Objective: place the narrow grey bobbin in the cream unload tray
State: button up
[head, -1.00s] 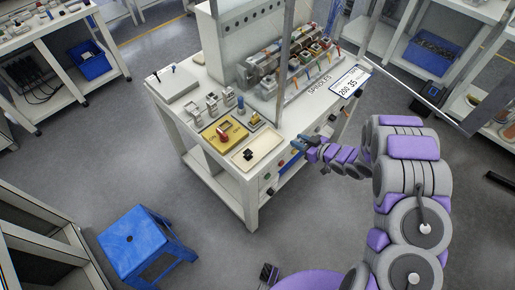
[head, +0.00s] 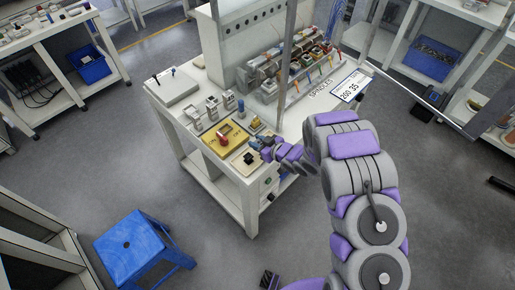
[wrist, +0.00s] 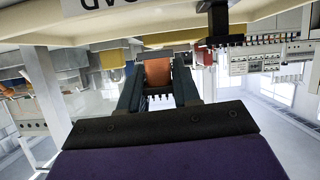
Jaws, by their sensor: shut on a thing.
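My gripper (head: 262,144) is beside the back right edge of the cream unload tray (head: 241,168) on the bench's front corner. In the wrist view my gripper (wrist: 158,88) is shut on an orange-brown piece (wrist: 158,72). I cannot tell whether this is the narrow grey bobbin; no grey part of it shows clearly. A small black object (head: 249,157) stands on the tray.
A yellow panel with a red knob (head: 224,139) lies left of the tray. Several grey fixtures (head: 211,107) and a spindle rack (head: 290,65) stand farther back on the bench. A blue stool (head: 135,245) is on the floor at left. The floor in front is clear.

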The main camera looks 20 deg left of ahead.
notch_tip(320, 180, down, 4)
jog(key=shift+r+b, duration=0.2)
jog(key=shift+b, duration=0.35)
jog(key=o, duration=0.7)
jog(key=p+v, duration=0.2)
jog(key=v, duration=1)
jog(key=shift+r, duration=0.1)
